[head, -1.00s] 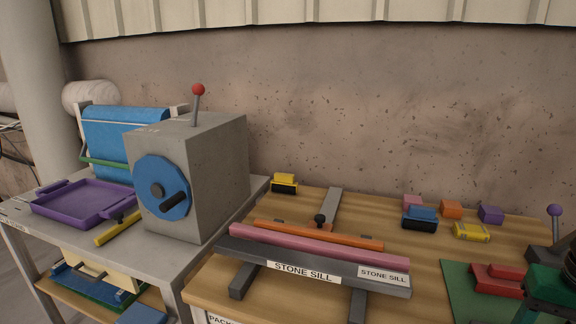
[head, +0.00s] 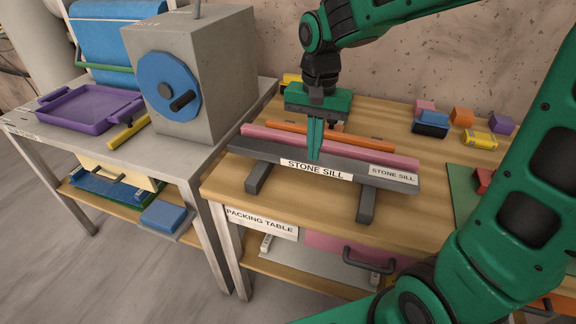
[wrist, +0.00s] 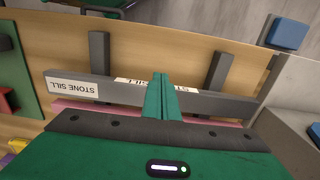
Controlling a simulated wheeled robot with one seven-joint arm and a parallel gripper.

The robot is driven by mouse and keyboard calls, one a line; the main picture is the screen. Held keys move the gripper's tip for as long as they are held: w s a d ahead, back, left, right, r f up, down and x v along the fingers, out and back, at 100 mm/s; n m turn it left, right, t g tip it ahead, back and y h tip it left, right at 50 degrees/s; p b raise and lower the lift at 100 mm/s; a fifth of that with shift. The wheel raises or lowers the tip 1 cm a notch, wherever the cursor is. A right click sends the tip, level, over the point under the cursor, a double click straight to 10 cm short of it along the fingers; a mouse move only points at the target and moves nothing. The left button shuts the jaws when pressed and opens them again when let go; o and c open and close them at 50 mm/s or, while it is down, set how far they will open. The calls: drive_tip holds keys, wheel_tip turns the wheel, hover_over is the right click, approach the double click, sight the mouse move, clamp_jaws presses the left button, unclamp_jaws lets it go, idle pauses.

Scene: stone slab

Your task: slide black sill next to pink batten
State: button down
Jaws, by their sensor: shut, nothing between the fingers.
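The black sill (head: 340,171) is a long dark bar with "STONE SILL" labels, lying across two dark supports on the packing table. It also shows in the wrist view (wrist: 128,91). The pink batten (head: 390,156) runs along its far side, close to it; the wrist view shows only parts of the batten (wrist: 95,105) beyond my gripper. My gripper (head: 314,158) points down with its green fingers shut and empty, the tips over the sill near its middle label. In the wrist view the fingertips (wrist: 160,76) overlap the sill. I cannot tell whether they touch it.
An orange strip (head: 365,137) lies behind the batten. Yellow, blue, pink, orange and purple blocks sit at the table's back. A grey machine with a blue dial (head: 168,88) and a purple tray (head: 88,106) stand on the left table. A pink drawer (head: 335,248) is below.

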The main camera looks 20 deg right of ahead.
sight(312, 164)
drive_tip(key=f, duration=0.3)
drive_tip(key=a+f, duration=0.1)
drive_tip(key=f, duration=0.6)
drive_tip(key=shift+w+a, duration=0.1)
drive_tip(key=shift+a, duration=0.05)
drive_tip(key=shift+w+d, duration=0.65)
drive_tip(key=shift+w, duration=0.35)
drive_tip(key=shift+w+d, duration=0.5)
drive_tip(key=shift+w, duration=0.15)
drive_tip(key=shift+w+d, duration=0.65)
drive_tip(key=shift+w, duration=0.3)
